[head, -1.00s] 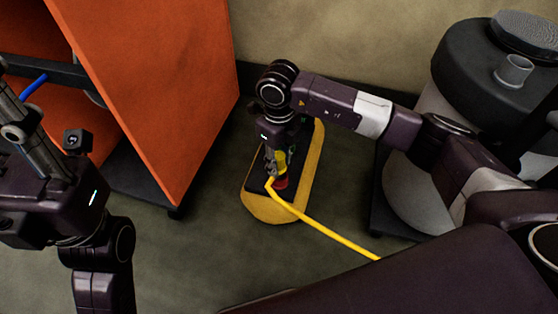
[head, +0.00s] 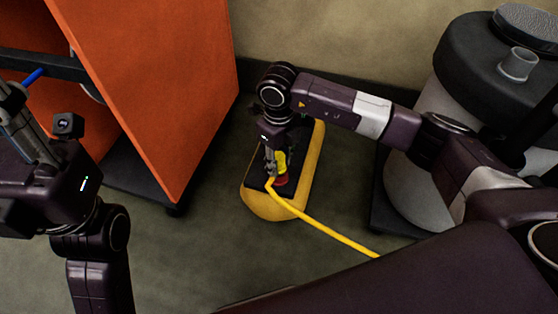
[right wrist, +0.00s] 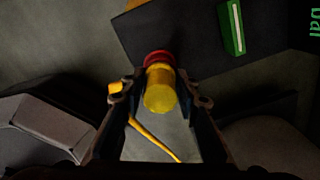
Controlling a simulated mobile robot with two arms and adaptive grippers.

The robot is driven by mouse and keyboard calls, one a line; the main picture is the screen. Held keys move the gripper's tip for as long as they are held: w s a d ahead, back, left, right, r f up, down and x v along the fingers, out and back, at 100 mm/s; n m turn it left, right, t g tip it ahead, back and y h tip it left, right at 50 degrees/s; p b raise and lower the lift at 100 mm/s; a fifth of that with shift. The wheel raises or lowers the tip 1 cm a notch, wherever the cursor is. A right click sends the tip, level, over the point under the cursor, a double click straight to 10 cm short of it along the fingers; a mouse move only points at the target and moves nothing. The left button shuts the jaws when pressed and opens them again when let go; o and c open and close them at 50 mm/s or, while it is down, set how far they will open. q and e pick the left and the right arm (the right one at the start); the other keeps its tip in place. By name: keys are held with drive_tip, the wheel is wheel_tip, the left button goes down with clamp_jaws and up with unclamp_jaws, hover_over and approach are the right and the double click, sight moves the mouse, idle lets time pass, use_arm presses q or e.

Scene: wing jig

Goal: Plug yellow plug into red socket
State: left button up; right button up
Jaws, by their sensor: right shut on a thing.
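The yellow plug (head: 280,161) is between the fingers of my right gripper (head: 271,168), which is shut on it. The right wrist view shows the plug (right wrist: 160,90) between both fingertips, its round end towards the camera. The red socket (head: 281,181) is at the plug's lower end, on a black-topped yellow base (head: 262,206). In the right wrist view the red socket (right wrist: 158,58) shows as a rim directly beyond the plug. They look in contact, but how deep the plug sits is hidden. My left gripper (head: 12,105) is partly cut off at the left edge.
A yellow cable (head: 325,231) runs from the plug to the lower right. A green block (right wrist: 232,28) lies on the black top. An orange cabinet (head: 155,85) stands left, a grey-and-black drum (head: 480,60) right.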

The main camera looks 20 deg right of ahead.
drive_tip(key=o, duration=1.2)
wheel_tip(320, 180, up, 12)
drive_tip(key=shift+f, duration=0.1)
